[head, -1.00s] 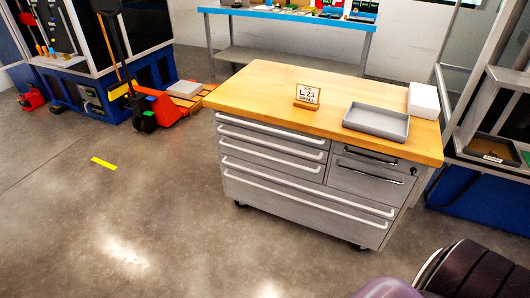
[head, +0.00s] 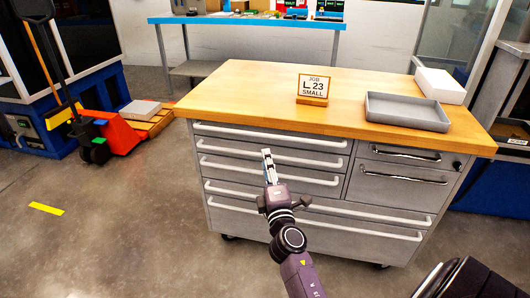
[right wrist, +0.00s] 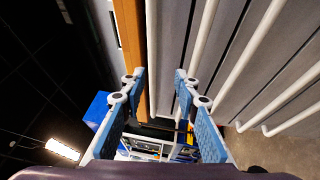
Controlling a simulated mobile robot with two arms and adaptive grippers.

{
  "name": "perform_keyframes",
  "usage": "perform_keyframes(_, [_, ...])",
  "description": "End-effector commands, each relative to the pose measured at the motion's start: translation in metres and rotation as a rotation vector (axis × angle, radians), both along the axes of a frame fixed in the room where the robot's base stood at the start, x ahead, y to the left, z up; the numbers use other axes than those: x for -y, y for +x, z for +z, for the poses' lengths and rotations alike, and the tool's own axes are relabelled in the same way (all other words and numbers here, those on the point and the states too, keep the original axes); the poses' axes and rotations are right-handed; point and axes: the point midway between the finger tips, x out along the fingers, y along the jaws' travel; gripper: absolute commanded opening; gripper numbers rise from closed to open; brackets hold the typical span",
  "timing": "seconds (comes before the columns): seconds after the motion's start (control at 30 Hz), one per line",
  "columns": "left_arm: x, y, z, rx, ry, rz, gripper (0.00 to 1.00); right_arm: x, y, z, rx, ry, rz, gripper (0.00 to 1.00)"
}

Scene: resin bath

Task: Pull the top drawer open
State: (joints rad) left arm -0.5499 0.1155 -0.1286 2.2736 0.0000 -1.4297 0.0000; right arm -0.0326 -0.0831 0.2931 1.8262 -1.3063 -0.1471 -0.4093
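The grey drawer cabinet (head: 225,218) has a wooden top and all its drawers look shut. The left column's top drawer (head: 225,141) has a long white bar handle (head: 270,133) just under the wooden top. My right gripper (head: 267,160) is in front of the left column, its tips a little below that handle in the head view. In the right wrist view my right gripper (right wrist: 160,82) is open and empty, with blue finger pads. The handle (right wrist: 152,45) nearest the wooden edge shows between the fingers, apparently beyond them; contact is not visible. My left gripper is not in view.
On the wooden top (head: 245,94) are a job sign (head: 312,90), a grey tray (head: 405,112) and a white block (head: 440,85). The right column has dark-handled drawers (head: 395,190). An orange pallet jack (head: 120,134) stands left. Floor (head: 130,225) left of the cabinet is clear.

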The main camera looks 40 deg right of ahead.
Motion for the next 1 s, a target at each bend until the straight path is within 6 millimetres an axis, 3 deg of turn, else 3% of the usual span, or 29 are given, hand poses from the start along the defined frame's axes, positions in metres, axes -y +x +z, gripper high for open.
perform_keyframes(0.17, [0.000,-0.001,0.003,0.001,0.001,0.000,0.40,0.009,0.003,0.016,0.019,-0.043,-0.020,0.29])
perform_keyframes(0.6, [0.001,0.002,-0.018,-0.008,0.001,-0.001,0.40,0.036,0.058,0.027,0.018,-0.040,-0.019,0.29])
perform_keyframes(1.0, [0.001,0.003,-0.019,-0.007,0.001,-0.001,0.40,0.039,0.065,0.027,0.017,-0.038,-0.018,0.29])
